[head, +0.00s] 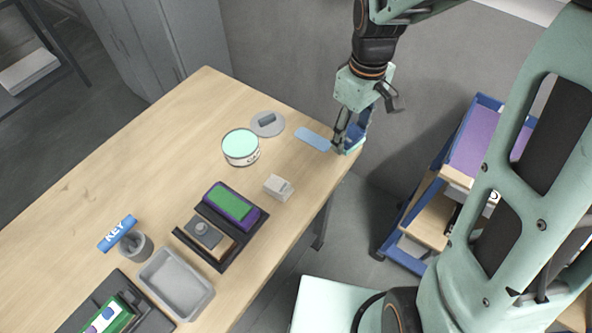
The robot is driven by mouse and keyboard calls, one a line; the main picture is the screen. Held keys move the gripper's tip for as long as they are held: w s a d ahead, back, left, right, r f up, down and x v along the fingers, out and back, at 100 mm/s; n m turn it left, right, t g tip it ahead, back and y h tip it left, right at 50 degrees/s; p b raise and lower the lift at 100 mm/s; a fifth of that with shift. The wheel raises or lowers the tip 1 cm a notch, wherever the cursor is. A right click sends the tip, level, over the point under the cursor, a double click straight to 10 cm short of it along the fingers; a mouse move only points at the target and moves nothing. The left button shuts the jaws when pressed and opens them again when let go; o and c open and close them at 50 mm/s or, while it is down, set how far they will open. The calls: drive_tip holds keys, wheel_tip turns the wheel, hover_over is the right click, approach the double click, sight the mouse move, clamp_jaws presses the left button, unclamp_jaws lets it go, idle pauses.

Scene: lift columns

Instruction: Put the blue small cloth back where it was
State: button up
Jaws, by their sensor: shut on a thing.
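My gripper (346,143) is at the right end of the wooden table (150,130), close to its corner, pointing down. Its fingers are closed on a small dark blue thing (357,132), which looks like the blue small cloth. The fingers partly hide it, and I cannot tell whether it touches the table top. A flat light blue strip (312,139) lies on the table just left of the gripper, apart from the held cloth.
A round tin (240,147), a grey disc with a handle (267,123) and a small white box (278,187) stand left of the gripper. A dark tray (234,257) holds a green and purple block. A grey bin (176,284) is nearer. A blue-framed cart (412,215) stands right.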

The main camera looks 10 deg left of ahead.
drive_tip(key=s+a+f+n+b, duration=0.1)
drive_tip(key=s+a+f+n, duration=0.1)
drive_tip(key=s+a+n, duration=1.55)
drive_tip(key=w+d+f+n+b, duration=0.1)
drive_tip(key=w, duration=0.2)
drive_tip(key=w+d+f+b, duration=0.1)
drive_tip(key=w+d, duration=0.1)
drive_tip(key=w, duration=0.2)
drive_tip(key=w+d+f+n+b, duration=0.1)
drive_tip(key=w, duration=0.2)
drive_tip(key=shift+w+d+f+n, duration=0.25)
drive_tip(key=shift+w+f+n, duration=0.05)
drive_tip(key=shift+f+n, duration=0.1)
drive_tip(key=b, duration=0.4)
hover_over(296, 173)
drive_tip(key=f, duration=0.5)
drive_tip(key=shift+s+a, duration=0.1)
drive_tip(key=shift+s, duration=0.25)
drive_tip(key=f+b, duration=0.1)
drive_tip(key=f, duration=0.1)
drive_tip(key=f+b, duration=0.1)
drive_tip(key=shift+w+f+b, duration=0.3)
drive_tip(key=shift+f, duration=0.1)
drive_tip(key=shift+f, duration=0.15)
drive_tip(key=o, duration=1)
